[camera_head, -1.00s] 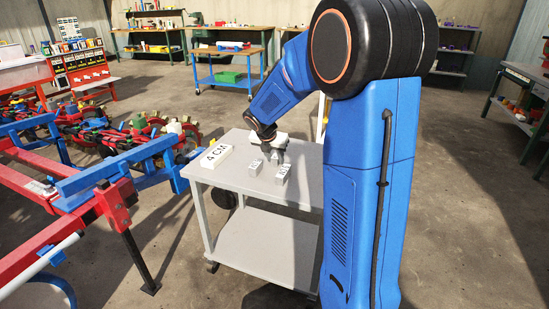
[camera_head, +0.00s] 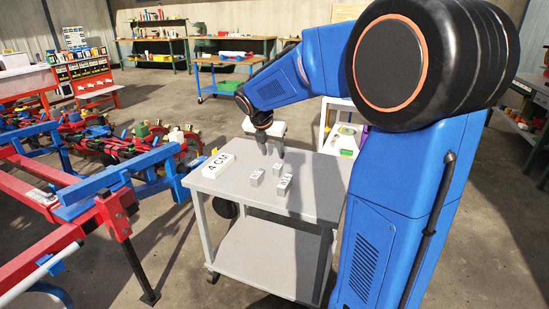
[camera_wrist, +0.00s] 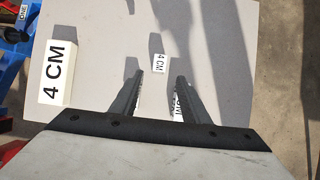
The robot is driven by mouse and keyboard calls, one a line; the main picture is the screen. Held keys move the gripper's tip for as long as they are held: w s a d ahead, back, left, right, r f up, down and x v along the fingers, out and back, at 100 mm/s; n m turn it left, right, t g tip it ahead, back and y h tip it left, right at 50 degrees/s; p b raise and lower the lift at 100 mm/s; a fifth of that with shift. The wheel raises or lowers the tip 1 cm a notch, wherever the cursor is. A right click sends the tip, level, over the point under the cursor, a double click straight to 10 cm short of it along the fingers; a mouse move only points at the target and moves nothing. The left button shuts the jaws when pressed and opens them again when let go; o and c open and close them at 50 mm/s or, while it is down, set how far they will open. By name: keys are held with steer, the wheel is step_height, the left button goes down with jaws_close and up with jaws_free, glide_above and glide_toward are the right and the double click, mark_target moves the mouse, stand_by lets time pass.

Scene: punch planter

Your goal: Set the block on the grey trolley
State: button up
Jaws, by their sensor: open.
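The grey trolley (camera_head: 235,194) stands in front of me. On its top are several small pale blocks: one at the left (camera_head: 257,177), one at the back (camera_head: 280,169) and one at the front right (camera_head: 285,184). In the wrist view, a small block marked 4 CM (camera_wrist: 159,63) lies just beyond and between my fingertips. My gripper (camera_head: 270,149) is open and empty above the back of the trolley top; its open fingers also show in the wrist view (camera_wrist: 160,77). Those fingers partly hide other labelled blocks.
Red and blue machinery frames (camera_head: 110,195) stand close on the left. A white rack (camera_head: 343,138) stands behind the trolley. The front of the trolley top is bare.

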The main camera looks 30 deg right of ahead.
steer(key=s+a+f+m+y, duration=0.1)
steer(key=s+a+m, duration=0.3)
steer(key=s+m, duration=0.4)
steer(key=s+a+f+m+t+y, duration=0.1)
steer(key=s+a+m+y, duration=0.1)
steer(key=s+a+m, duration=0.3)
steer(key=s+a+f+m+y, duration=0.1)
steer(key=s+a+m, duration=0.3)
steer(key=s+m, duration=0.8)
steer(key=s, duration=0.9)
steer(key=shift+a+f+m, duration=0.15)
steer(key=shift+f+m, duration=0.05)
steer(key=shift+m, duration=0.1)
steer(key=shift+s, duration=0.1)
